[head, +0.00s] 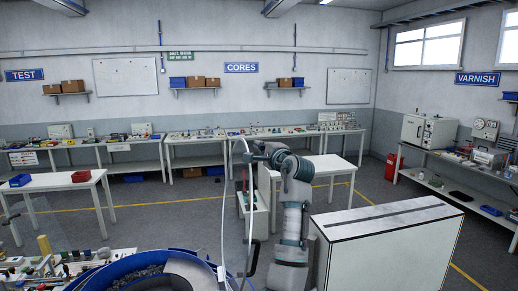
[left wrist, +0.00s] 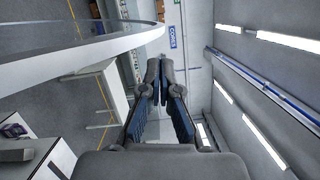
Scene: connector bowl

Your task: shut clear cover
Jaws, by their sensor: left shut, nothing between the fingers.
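The clear cover (head: 224,200) stands raised, nearly upright, over the right side of the blue bowl (head: 82,282). I see it almost edge-on as a tall, thin, pale curved rim. In the left wrist view its rim is a pale curved band (left wrist: 120,42) across the upper left. My left gripper (head: 247,157) is at the upper part of the cover, close to its right edge; I cannot tell whether it touches. In the left wrist view the gripper (left wrist: 160,70) has its fingertips together with nothing between them. My right gripper is out of view.
A white box-shaped cabinet (head: 385,255) stands at the right of my left arm. A cluttered bench (head: 50,275) is at the lower left, beside a faint clear panel (head: 42,217). White tables (head: 60,182) and benches line the back; open floor lies between.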

